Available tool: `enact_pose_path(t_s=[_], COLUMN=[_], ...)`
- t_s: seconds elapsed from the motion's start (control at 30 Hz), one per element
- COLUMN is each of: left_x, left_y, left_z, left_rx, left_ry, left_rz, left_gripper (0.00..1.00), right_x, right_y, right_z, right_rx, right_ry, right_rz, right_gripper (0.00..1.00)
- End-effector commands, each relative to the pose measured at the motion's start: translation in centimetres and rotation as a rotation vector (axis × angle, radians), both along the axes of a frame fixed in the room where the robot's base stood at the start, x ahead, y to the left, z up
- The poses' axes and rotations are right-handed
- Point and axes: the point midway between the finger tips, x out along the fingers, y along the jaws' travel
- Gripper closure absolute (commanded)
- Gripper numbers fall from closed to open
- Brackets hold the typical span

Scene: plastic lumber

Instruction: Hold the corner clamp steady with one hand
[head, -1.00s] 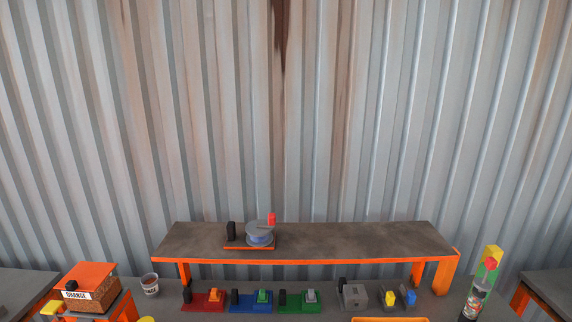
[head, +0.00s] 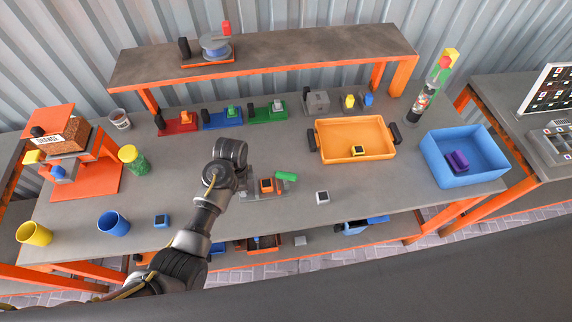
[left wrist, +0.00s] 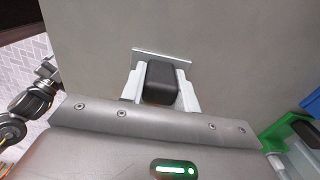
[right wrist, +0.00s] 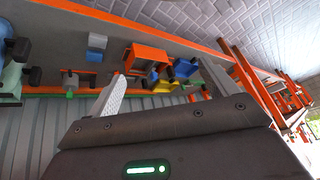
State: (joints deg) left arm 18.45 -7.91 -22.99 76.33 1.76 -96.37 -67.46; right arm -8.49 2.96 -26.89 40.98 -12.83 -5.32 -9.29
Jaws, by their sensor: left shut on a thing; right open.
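A grey fixture with an orange block (head: 267,186) and a green handle (head: 286,176) lies mid-bench in the head view; it looks like the corner clamp. My left arm reaches over its left end, and my wrist hides that part. In the left wrist view my left gripper (left wrist: 161,84) is shut on a black block-shaped grip (left wrist: 162,94), which stands by a thin grey plate (left wrist: 160,57). I cannot fully confirm that the grip belongs to the clamp. In the right wrist view my right gripper (right wrist: 162,88) is open and empty, away from the clamp.
An orange tray (head: 330,128) and a blue bin (head: 437,160) stand to the right. Red, blue and green fixtures line the back below a raised shelf (head: 290,50). Cups stand at the left. Bench between is mostly clear.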

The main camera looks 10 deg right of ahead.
Motion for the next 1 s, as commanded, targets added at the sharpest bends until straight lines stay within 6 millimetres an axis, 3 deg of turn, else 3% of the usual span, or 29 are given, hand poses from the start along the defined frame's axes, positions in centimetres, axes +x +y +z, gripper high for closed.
enact_pose_path(t_s=[0.03, 0.1, 0.2, 0.3, 0.4, 0.47, 0.53, 0.67, 0.83, 0.87, 1.0], left_x=[0.1, 0.1, 0.1, 0.1, 0.1, 0.1, 0.1, 0.1, 0.1, 0.1, 0.0], left_y=[0.0, 0.0, 0.0, 0.0, 0.0, 0.0, 0.0, 0.0, 0.0, 0.0, 0.0], left_z=[0.1, 0.1, 0.1, 0.1, 0.1, 0.1, 0.1, 0.1, 0.1, 0.1, 0.0], left_rx=[-0.001, -0.001, -0.001, -0.001, -0.001, -0.001, -0.001, -0.001, -0.001, -0.001, 0.0], left_ry=[-0.002, -0.002, -0.002, -0.002, -0.001, -0.001, -0.001, -0.002, -0.002, -0.001, -0.001], left_rz=[0.001, 0.001, 0.001, 0.001, 0.001, 0.001, 0.001, 0.001, 0.0, 0.0, 0.0], left_gripper=[1.0, 1.0, 1.0, 1.0, 1.0, 1.0, 1.0, 1.0, 1.0, 1.0, 1.0], right_x=[2.5, 4.5, 5.7, 4.1, 0.9, -0.3, -0.2, 3.0, 6.4, 6.7, 8.6], right_y=[4.2, 9.7, 17.5, 24.1, 27.6, 27.9, 26.9, 23.5, 19.2, 18.6, 16.2], right_z=[2.1, 5.2, 10.9, 17.3, 23.0, 25.7, 28.4, 33.1, 39.6, 40.4, 41.8], right_rx=[0.075, 0.176, 0.333, 0.509, 0.67, 0.744, 0.797, 0.793, 0.708, -0.655, -0.48], right_ry=[-0.079, -0.185, -0.348, -0.52, -0.699, -0.841, -1.079, -1.681, -2.481, 2.449, 2.198], right_rz=[0.117, 0.29, 0.564, 0.882, 1.204, 1.384, 1.565, 1.747, 1.79, -1.687, -1.355], right_gripper=[0.15, 0.15, 0.15, 0.15, 0.15, 0.15, 0.15, 0.15, 0.15, 0.15, 0.15])
